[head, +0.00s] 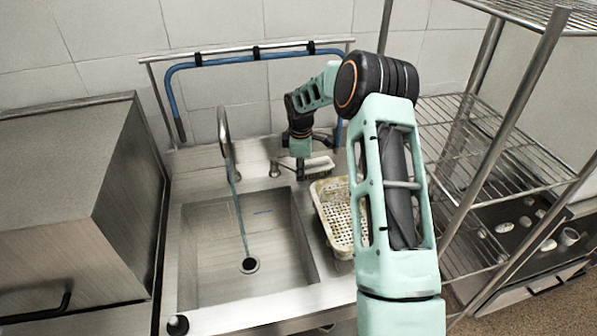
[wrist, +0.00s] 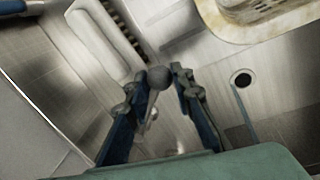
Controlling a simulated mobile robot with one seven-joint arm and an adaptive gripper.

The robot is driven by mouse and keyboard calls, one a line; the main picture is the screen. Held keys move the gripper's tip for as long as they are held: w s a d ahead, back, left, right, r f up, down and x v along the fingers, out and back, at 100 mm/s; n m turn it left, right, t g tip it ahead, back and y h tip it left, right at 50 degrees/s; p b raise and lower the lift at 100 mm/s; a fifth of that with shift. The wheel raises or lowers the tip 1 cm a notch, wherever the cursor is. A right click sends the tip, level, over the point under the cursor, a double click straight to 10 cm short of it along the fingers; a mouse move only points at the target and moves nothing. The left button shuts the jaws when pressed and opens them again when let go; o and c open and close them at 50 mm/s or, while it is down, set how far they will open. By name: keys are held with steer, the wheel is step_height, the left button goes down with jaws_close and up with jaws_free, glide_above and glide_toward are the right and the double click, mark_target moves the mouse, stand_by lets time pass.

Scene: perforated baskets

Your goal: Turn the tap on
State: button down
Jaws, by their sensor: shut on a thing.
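The tap has a tall curved metal spout (head: 224,132) at the back of the sink (head: 205,240). A thin bluish stream of water (head: 240,215) runs from it down to the drain; the stream also shows in the wrist view (wrist: 246,112). My gripper (head: 299,172) is low behind the sink, right of the spout. In the wrist view, my gripper (wrist: 163,80) has its fingers closed around a grey ball knob (wrist: 158,77), which appears to be the tap's handle. In the head view this knob is hard to make out.
A perforated basket (head: 326,207) stands on the counter right of the basin. A pale brush-like item (head: 320,164) lies behind it, close to my gripper. A wire shelf (head: 455,135) stands at the right, a metal cabinet (head: 65,180) at the left. A blue hose (head: 230,60) hangs on a rail behind.

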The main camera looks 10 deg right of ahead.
stand_by(0.3)
steer(key=c, duration=1.7)
jaws_free()
steer(key=shift+o, duration=0.2)
steer(key=shift+s, duration=0.1)
